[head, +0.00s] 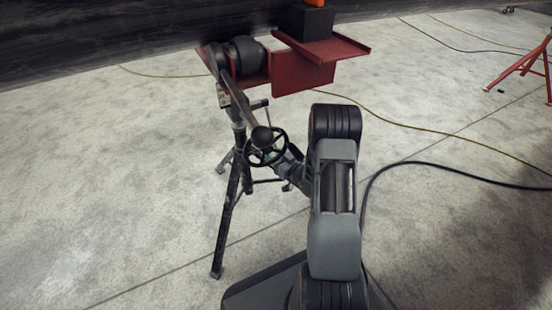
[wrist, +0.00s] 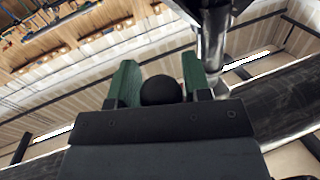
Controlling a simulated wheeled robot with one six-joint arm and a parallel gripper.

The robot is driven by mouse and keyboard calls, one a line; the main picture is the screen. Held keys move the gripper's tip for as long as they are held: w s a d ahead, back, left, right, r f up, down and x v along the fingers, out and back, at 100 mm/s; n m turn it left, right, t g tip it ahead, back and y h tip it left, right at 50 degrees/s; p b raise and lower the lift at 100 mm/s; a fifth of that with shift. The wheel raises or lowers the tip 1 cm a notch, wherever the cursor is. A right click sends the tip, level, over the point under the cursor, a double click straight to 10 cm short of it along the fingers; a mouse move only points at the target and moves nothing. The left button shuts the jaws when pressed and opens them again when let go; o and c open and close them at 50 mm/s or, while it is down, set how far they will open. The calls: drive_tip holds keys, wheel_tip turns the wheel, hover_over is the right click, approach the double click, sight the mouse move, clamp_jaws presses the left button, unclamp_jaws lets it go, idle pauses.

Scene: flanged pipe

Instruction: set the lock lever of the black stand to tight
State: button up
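The black stand (head: 233,192) is a dark tripod left of my arm in the head view. A dark handwheel (head: 279,134) is on its front side, and a round black knob (head: 262,136) shows there too. My gripper is mostly hidden behind the wheel in the head view. In the wrist view my gripper (wrist: 158,62) has its two green fingers on either side of a round black ball (wrist: 160,89). The ball nearly fills the gap. I cannot tell whether the fingers press on it. Which part is the lock lever, and its setting, is unclear.
A red metal bracket (head: 303,77) with a dark cylindrical part (head: 243,56) is above the stand. A black block (head: 305,21) sits on the red shelf. Cables (head: 440,137) cross the concrete floor. A red stand (head: 522,62) is at far right. The left floor is clear.

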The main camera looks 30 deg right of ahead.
drive_tip(key=shift+o, duration=1.1)
drive_tip(key=shift+s+f, duration=0.1)
drive_tip(key=shift+f, duration=0.05)
drive_tip(key=shift+s, duration=0.1)
drive_tip(key=p+v, duration=0.4)
drive_tip(key=v, duration=0.9)
drive_tip(key=shift+s, duration=0.3)
